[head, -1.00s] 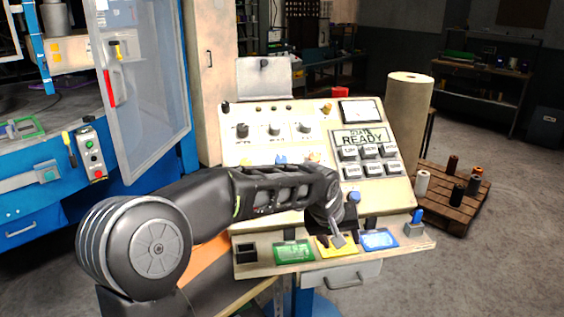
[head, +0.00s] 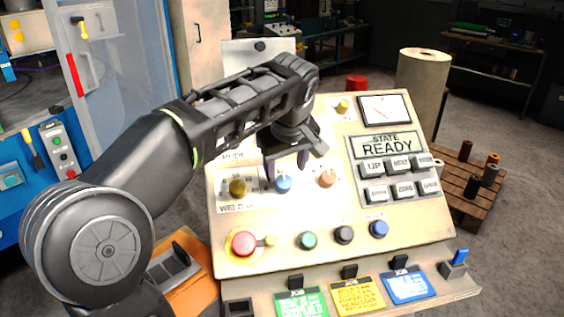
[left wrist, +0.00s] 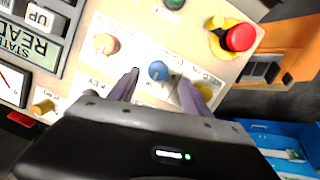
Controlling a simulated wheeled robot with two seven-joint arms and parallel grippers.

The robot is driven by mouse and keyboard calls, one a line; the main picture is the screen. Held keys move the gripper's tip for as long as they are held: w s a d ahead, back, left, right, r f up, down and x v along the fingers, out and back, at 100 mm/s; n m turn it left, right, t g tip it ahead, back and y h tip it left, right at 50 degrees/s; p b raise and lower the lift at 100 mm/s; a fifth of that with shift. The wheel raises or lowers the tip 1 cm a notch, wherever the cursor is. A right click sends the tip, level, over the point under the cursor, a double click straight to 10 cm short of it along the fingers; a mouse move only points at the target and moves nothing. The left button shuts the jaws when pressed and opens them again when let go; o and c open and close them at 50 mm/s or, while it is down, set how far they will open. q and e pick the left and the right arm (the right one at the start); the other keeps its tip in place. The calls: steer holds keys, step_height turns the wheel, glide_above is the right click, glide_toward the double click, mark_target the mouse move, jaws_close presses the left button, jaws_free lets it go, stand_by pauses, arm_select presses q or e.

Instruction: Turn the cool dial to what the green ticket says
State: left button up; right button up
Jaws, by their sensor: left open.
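The blue dial (head: 283,184) sits in the middle of the panel's dial row, between an olive dial (head: 237,188) and an orange dial (head: 328,178). I cannot read a cool label. My left gripper (head: 286,168) is open at the blue dial. In the left wrist view the blue dial (left wrist: 158,70) shows between the two open fingers (left wrist: 159,77), with no clear contact. The green ticket (head: 302,304) is at the panel's bottom edge, left of the yellow ticket (head: 357,296); its small print is not legible. My right gripper is not in view.
A red mushroom button (head: 243,243) is at the panel's lower left, beside green, black and blue buttons. The display (head: 388,146) reads READY above several grey keys. A blue ticket (head: 408,285) lies right of the yellow one. My left arm hides the panel's upper left.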

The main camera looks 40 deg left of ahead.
mark_target(285, 181)
arm_select(q)
steer(key=shift+w+a+r, duration=0.2)
steer(key=shift+p+x, duration=0.45)
steer(key=shift+x, duration=3.45)
jaws_close()
